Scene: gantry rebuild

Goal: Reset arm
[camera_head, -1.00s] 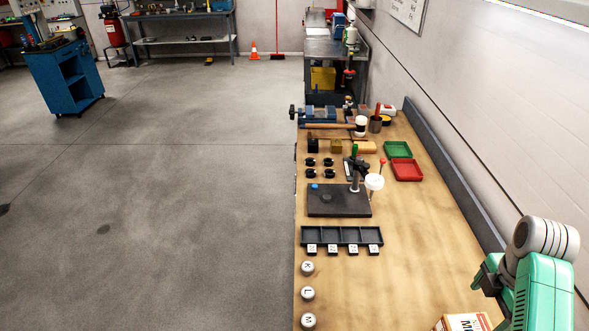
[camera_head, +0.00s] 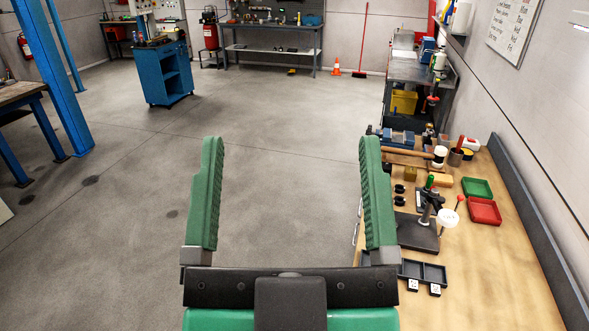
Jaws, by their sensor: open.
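My gripper (camera_head: 290,190) is in the lower middle of the view. Its two green ribbed fingers stand upright and wide apart. It is open, and only bare floor shows between the fingers. The right finger overlaps the left edge of the wooden workbench (camera_head: 500,265). My gripper and its dark mount hide the near left part of the bench and part of the black divided tray (camera_head: 424,262).
On the bench stand a black-based stand (camera_head: 417,232), a red tray (camera_head: 484,211), a green tray (camera_head: 477,188), a mallet (camera_head: 415,152) and a blue vise (camera_head: 397,137). A blue cart (camera_head: 165,75) and blue post (camera_head: 62,80) stand left. Open floor (camera_head: 130,230) lies left.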

